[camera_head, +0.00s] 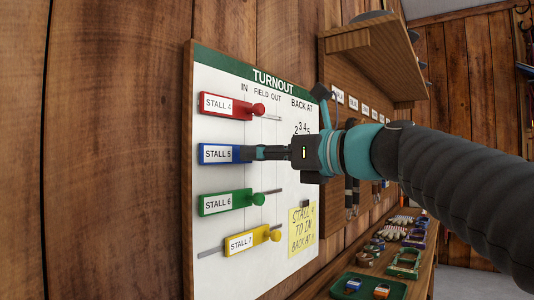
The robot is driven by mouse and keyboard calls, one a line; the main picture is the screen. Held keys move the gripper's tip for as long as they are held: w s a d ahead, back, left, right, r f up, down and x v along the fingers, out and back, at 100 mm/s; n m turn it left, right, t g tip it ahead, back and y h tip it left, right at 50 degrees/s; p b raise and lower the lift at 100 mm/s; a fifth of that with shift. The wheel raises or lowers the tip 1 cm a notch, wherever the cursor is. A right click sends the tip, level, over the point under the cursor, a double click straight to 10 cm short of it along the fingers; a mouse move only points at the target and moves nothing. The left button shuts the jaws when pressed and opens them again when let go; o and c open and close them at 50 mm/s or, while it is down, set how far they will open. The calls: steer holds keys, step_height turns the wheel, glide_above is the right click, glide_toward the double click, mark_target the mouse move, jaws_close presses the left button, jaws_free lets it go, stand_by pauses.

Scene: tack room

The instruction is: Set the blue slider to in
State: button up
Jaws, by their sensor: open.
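The blue slider (216,153), labelled STALL 5, is on the white turnout board (222,262), in the second row from the top. Its label end lies at the left, under the IN heading, level with the red and green sliders. My gripper (250,153) is open, with its fingertips at the blue slider's right end. The fingers hide that end and its knob, so I cannot tell whether they touch it. The gripper body hides part of the board to the right.
Above is the red slider (224,106); below are the green slider (226,202) and the yellow slider (250,240), which sits further right. A yellow note (302,228) is on the board. A wooden shelf (372,48) juts out at the right, over a bench with trays and tack.

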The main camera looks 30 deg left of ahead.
steer(key=s+d, duration=0.1)
steer(key=d, duration=1)
steer(key=shift+d, duration=0.3)
steer(key=shift+s, duration=0.1)
